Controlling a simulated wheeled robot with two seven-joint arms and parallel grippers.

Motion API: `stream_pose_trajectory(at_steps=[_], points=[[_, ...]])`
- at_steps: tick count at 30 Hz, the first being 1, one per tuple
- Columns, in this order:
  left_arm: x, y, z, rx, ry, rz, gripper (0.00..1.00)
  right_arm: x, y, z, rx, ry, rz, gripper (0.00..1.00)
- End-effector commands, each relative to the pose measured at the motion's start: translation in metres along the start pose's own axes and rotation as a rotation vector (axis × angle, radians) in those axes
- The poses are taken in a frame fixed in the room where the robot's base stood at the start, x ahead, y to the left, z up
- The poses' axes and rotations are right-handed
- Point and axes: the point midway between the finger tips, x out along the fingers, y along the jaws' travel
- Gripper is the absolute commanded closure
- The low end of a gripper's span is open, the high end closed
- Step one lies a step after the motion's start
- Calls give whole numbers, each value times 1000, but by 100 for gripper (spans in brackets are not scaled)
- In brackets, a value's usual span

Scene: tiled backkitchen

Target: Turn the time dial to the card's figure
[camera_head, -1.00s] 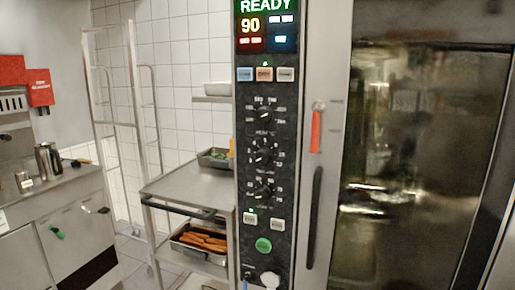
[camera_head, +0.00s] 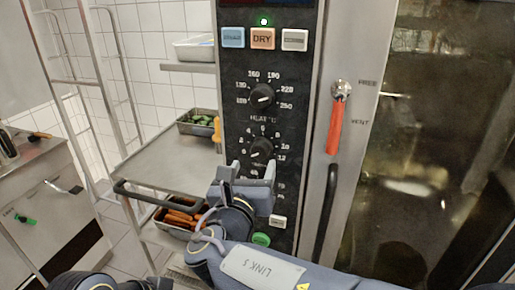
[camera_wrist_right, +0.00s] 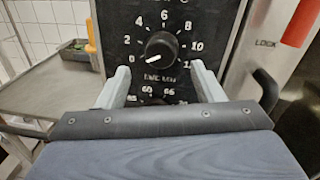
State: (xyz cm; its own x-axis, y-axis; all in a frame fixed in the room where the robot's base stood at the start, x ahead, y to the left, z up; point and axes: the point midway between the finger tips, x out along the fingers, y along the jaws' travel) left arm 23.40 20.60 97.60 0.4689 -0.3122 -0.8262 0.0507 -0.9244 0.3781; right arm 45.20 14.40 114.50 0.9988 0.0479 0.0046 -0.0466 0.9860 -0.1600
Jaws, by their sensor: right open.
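The middle dial (camera_head: 262,148) is a black knob on the dark control panel (camera_head: 234,95), with figures up to 12 around it. In the right wrist view the dial (camera_wrist_right: 161,46) has its white mark pointing to the lower left; its label is too blurred to read surely. My right gripper (camera_head: 252,172) is open, its fingers just below the middle dial in the picture. In the right wrist view the gripper (camera_wrist_right: 160,72) spans left and right of the dial's label, with nothing between the fingers. The lowest dial is mostly hidden behind it. I cannot make out a card. My left gripper is out of view.
A red handle (camera_head: 335,125) and black door handle (camera_head: 326,213) are to the right. A steel trolley (camera_head: 165,160) with food trays stands close on the left.

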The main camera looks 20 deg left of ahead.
Motion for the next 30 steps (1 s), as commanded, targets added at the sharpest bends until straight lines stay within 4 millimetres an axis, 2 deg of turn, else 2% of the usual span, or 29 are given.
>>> stream_pose_trajectory(at_steps=[3, 9, 14, 21, 23, 30], points=[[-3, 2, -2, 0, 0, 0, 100, 22, -1, 0, 0, 3, -4, 39], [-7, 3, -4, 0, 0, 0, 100, 50, -1, -1, 2, 4, -3, 39], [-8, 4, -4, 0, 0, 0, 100, 60, -1, -1, 3, 3, -1, 39], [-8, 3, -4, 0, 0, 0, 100, 61, -1, -1, 4, 4, -1, 39], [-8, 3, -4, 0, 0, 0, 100, 60, -1, -1, 4, 4, -1, 44], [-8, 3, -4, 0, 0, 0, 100, 60, -1, -1, 4, 4, 0, 76]])
